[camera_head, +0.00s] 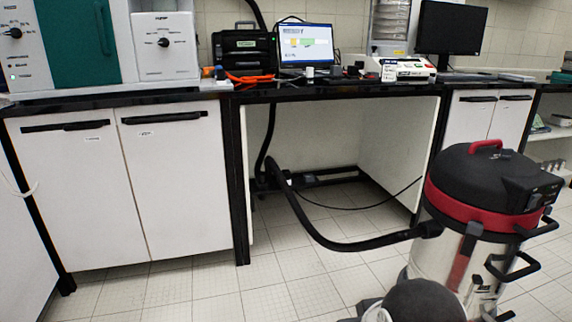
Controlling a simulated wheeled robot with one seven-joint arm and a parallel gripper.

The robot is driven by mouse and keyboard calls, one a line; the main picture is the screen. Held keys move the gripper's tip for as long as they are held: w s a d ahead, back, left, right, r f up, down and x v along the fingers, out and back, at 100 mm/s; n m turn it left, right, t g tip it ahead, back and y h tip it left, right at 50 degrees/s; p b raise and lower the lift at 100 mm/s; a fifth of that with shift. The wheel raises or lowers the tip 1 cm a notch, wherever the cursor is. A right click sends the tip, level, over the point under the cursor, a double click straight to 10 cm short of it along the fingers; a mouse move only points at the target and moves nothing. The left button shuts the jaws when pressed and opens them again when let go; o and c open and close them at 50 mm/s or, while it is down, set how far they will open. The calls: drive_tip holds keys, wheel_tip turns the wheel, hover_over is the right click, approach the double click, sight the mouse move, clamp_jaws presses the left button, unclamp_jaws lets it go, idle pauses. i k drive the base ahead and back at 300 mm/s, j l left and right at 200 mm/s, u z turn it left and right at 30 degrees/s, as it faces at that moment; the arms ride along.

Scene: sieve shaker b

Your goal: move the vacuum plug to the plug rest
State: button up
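A vacuum cleaner (490,195) with a black and red top and a steel drum stands on the floor at the right. Its thick black hose (330,243) arcs left to the floor area under the bench. A thin black cable (365,207) runs from near the vacuum to the dark fittings (315,178) low under the bench. I cannot make out the vacuum plug itself; it is too small or hidden. I cannot pick out the plug rest either. My gripper is not in view.
A black-topped bench (200,93) with white cabinets (175,185) spans the back, with an open knee space in the middle. A laptop (305,45), a monitor (450,30) and instruments stand on it. The tiled floor (200,290) in front is clear at left and centre.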

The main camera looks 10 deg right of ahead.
sight(287, 173)
drive_tip(key=i+l+u, duration=0.4)
drive_tip(key=i+l, duration=0.2)
drive_tip(key=i, duration=0.3)
drive_tip(key=i+l+u, duration=0.45)
drive_tip(key=i+l, duration=0.4)
drive_tip(key=i, duration=0.45)
drive_tip(key=l, duration=0.05)
